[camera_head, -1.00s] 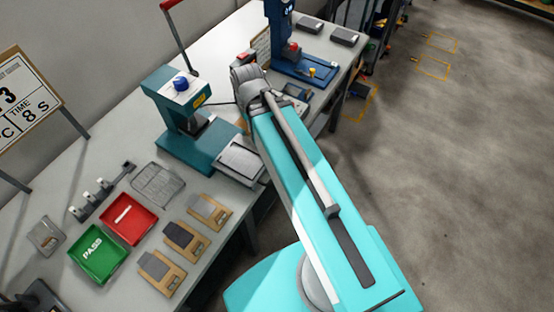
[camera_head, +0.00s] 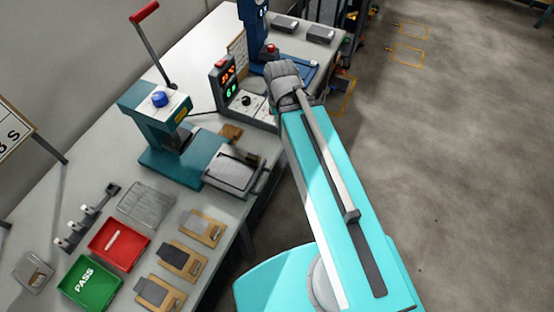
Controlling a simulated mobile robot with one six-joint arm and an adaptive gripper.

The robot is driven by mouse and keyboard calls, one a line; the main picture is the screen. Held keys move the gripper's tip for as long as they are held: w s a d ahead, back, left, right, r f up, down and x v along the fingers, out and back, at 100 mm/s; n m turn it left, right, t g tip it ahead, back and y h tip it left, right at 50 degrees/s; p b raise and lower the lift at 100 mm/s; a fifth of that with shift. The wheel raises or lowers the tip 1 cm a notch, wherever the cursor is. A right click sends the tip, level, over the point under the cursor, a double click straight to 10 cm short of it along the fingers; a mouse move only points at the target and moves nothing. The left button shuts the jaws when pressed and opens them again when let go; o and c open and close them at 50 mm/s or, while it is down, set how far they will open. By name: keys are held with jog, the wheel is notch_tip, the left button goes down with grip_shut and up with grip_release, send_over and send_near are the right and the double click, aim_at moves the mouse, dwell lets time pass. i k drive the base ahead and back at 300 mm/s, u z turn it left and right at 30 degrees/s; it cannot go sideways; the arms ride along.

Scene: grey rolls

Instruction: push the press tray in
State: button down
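The teal press (camera_head: 160,115) stands on the workbench, with a blue knob on top and a red-tipped lever (camera_head: 150,48) raised behind it. Its press tray (camera_head: 232,173) is a grey plate sticking out at the front right of the teal base, toward the bench's front edge. A thin handle shows at the tray's right end. My arm reaches up the picture to the right of the tray. Its grey wrist is beyond the tray, near the blue device. My gripper's fingers are hidden behind the wrist, so I cannot see whether they are open.
A control box (camera_head: 238,92) with lit displays stands between the press and my wrist. A blue device (camera_head: 255,35) is behind. A red tray (camera_head: 119,244), a green PASS tray (camera_head: 90,283) and several wooden boards are at lower left. Floor on the right is clear.

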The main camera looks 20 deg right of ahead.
aim_at(231, 171)
jog(key=z, duration=0.2)
jog(key=k, duration=1.9)
jog(key=u, duration=0.65)
jog(key=i, duration=1)
jog(key=z, duration=0.05)
